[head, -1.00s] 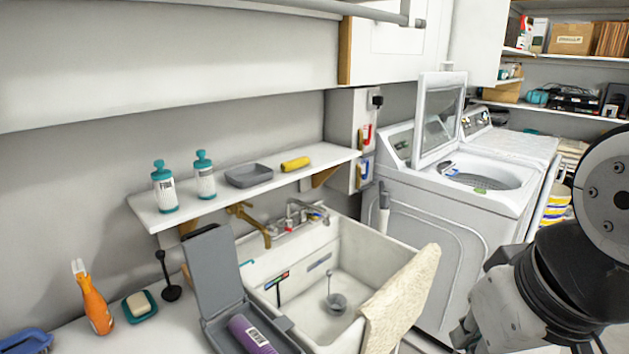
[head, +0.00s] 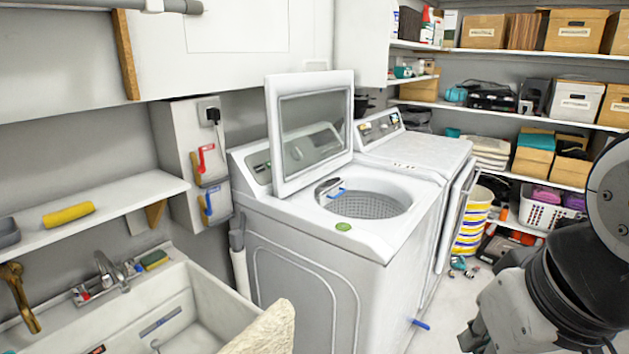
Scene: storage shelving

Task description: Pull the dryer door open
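The dryer (head: 425,152) is the white machine behind the top-loading washer, with a control panel at its back. A white panel that looks like its front door (head: 458,212) stands partly open, seen edge-on, tilted out from the front. Its handle is not clear from here. My gripper (head: 478,335) is low at the right edge of the head view, partly hidden by my arm and cut off below. Its fingers do not show clearly. It is apart from the dryer, to the right of and nearer than the door.
The washer (head: 300,265) stands nearer with its lid (head: 312,130) raised. A sink (head: 200,305) with a draped cloth is at lower left. A striped bin (head: 474,222) and a white basket (head: 545,212) stand past the door. Bare floor (head: 440,310) lies before the machines.

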